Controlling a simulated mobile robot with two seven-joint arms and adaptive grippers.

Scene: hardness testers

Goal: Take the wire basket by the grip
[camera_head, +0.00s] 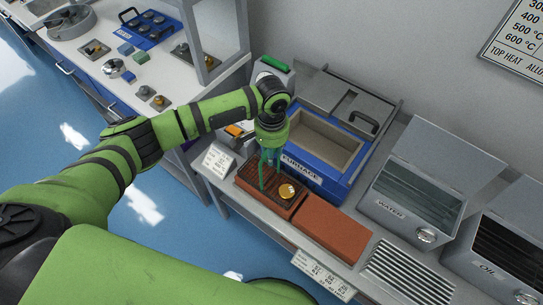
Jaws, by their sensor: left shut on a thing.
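The wire basket (272,188) looks like a dark, low mesh on the left reddish brick (248,187) in front of the furnace. A round gold-coloured piece (286,191) lies at its right side. My left gripper (268,162) points down over the basket from behind, with its fingers shut on the basket's grip. The fingers and wrist hide most of the grip, and I cannot tell whether the basket touches the brick. My right gripper is not in view.
The blue furnace (304,173) stands open close behind, its lid tipped back. A second brick (334,227) lies to the right. The water tank (418,195), oil tank (508,255) and a slatted grate (400,275) are further right.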

